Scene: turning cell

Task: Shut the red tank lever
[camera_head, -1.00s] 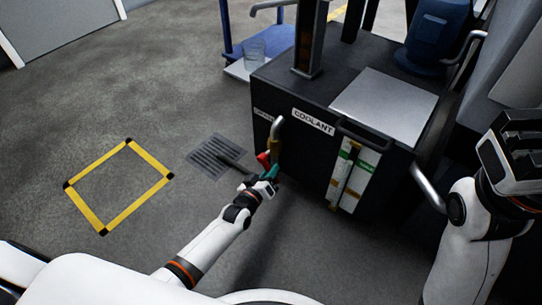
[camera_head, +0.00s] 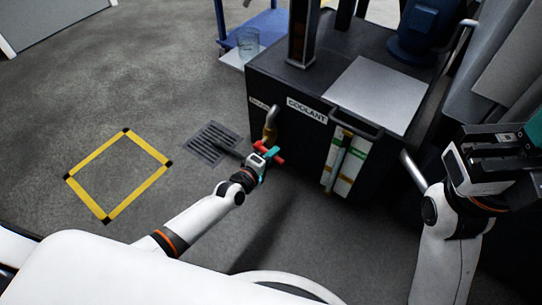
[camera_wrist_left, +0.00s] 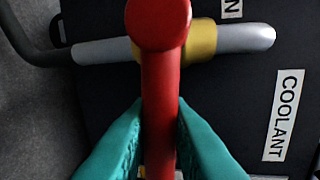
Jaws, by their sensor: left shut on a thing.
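The red tank lever (camera_head: 279,160) sits on the drain pipe at the front of the dark coolant tank (camera_head: 300,150). In the left wrist view the red lever (camera_wrist_left: 160,65) stands across the grey pipe (camera_wrist_left: 245,39), at about a right angle to it, over a yellow valve body (camera_wrist_left: 202,40). My left gripper (camera_head: 270,154) is at the lever, its teal fingers (camera_wrist_left: 160,135) shut on the lever's two sides. They hide part of the lever. My right gripper (camera_head: 505,150) is raised at the right edge, away from the lever; its fingertips do not show clearly.
A floor grate (camera_head: 213,143) lies left of the valve, and a yellow-marked square (camera_head: 118,172) is on the floor farther left. A blue cart (camera_head: 265,28) with a clear container (camera_head: 248,42) stands behind. The floor in front of the tank is clear.

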